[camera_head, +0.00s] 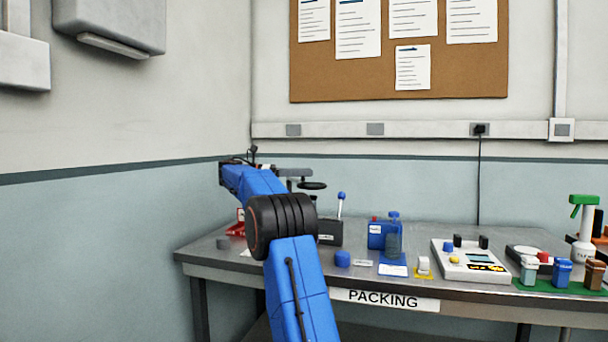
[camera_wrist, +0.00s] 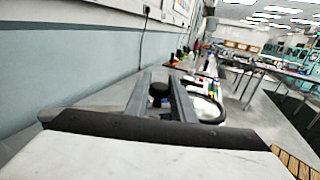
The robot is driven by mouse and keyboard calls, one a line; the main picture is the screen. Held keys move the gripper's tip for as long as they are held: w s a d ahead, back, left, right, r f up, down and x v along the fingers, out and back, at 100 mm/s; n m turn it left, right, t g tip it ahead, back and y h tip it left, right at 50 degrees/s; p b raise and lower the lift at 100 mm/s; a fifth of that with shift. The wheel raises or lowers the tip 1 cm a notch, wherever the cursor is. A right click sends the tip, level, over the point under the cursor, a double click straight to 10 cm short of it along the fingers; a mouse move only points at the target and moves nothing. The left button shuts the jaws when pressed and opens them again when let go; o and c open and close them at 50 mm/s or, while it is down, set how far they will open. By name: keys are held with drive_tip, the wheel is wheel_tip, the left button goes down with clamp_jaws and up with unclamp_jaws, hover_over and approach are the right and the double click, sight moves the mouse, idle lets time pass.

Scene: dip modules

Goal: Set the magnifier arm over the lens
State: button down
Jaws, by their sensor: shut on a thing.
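In the wrist view, my gripper (camera_wrist: 160,82) has its two grey fingers on either side of a black knob (camera_wrist: 158,93) and is shut on it. The knob appears to belong to the magnifier arm. A round magnifier ring (camera_wrist: 207,107) shows just right of the fingers. In the head view, the magnifier arm (camera_head: 296,172) with its dark ring (camera_head: 313,186) stands out to the right of my gripper, above the left part of the bench. My blue arm hides part of the bench there. I cannot make out the lens under the ring.
The grey bench (camera_head: 212,257) carries a dark box with a blue-topped lever (camera_head: 341,205), a blue box (camera_head: 378,234), a clear blue-capped bottle (camera_head: 394,238), a blue knob (camera_head: 343,259) and a white device (camera_head: 470,262). A spray bottle (camera_head: 584,235) stands far right.

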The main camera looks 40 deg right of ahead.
drive_tip(key=shift+w+a+r+m+g+y, duration=0.1)
drive_tip(key=shift+w+a+m+g+y, duration=0.05)
drive_tip(key=shift+a+m+g+y, duration=0.2)
idle(0.3)
drive_tip(key=c, duration=1.5)
unclamp_jaws()
drive_tip(key=shift+a, duration=0.1)
wheel_tip(320, 180, up, 10)
